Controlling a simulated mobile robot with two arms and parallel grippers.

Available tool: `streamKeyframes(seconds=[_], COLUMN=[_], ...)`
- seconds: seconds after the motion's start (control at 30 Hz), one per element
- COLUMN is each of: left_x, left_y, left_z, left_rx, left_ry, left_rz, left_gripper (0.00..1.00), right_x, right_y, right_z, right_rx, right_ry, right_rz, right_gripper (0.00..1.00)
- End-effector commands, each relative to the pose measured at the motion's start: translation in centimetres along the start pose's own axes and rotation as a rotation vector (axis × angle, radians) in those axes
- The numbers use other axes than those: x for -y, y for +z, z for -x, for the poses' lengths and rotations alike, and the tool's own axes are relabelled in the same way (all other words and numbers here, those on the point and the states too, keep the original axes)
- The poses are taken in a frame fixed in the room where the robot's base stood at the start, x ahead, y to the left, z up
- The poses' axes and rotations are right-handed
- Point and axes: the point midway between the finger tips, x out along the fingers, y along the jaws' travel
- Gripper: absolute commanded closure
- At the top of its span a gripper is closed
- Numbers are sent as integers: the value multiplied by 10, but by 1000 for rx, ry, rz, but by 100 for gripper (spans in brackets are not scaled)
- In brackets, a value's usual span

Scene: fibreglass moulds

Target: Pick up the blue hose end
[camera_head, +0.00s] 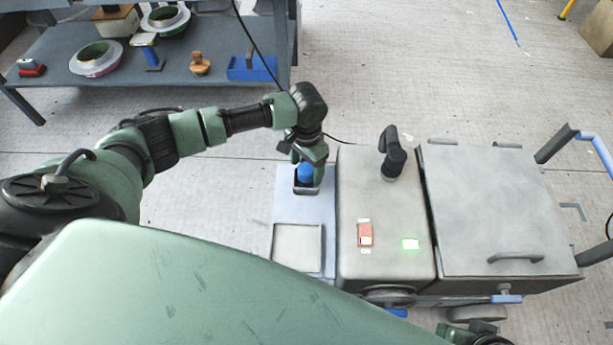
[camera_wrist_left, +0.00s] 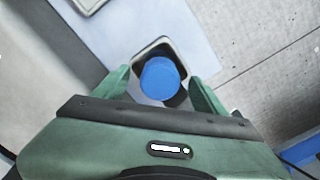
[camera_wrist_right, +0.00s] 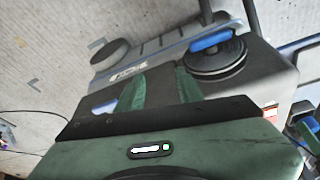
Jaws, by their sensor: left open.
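The blue hose end (camera_head: 305,173) is a short blue cylinder standing in a small square metal-rimmed holder (camera_head: 306,191) on the light panel at the cart's left side. In the left wrist view the blue hose end (camera_wrist_left: 160,78) shows between my left fingers. My left gripper (camera_head: 309,160) is open and points down over it, with a finger on either side; I cannot tell whether they touch it. My right gripper (camera_wrist_right: 160,85) is open and empty, near a black round part and a blue handle low on the cart.
A workbench (camera_head: 205,45) with moulds and tools stands behind left.

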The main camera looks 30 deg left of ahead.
Motion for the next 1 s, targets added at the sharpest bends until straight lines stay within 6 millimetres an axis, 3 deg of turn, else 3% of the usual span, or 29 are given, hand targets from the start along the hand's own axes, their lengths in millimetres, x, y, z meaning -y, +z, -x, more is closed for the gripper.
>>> streamKeyframes(seconds=[0.17,0.4,0.77,1.0], left_x=[0,0,0,0], left_y=[0,0,0,0], left_z=[0,1,7,38], left_rx=[0,0,-1,-2], left_ry=[0,0,0,0], left_rz=[0,-1,0,-1], left_gripper=[31,98,100,100], right_x=[0,0,0,0], right_y=[0,0,-1,-4], right_z=[0,0,2,0], right_rx=[0,1,0,2], right_ry=[0,0,0,-1], right_rz=[0,0,0,1], right_gripper=[64,64,64,64])
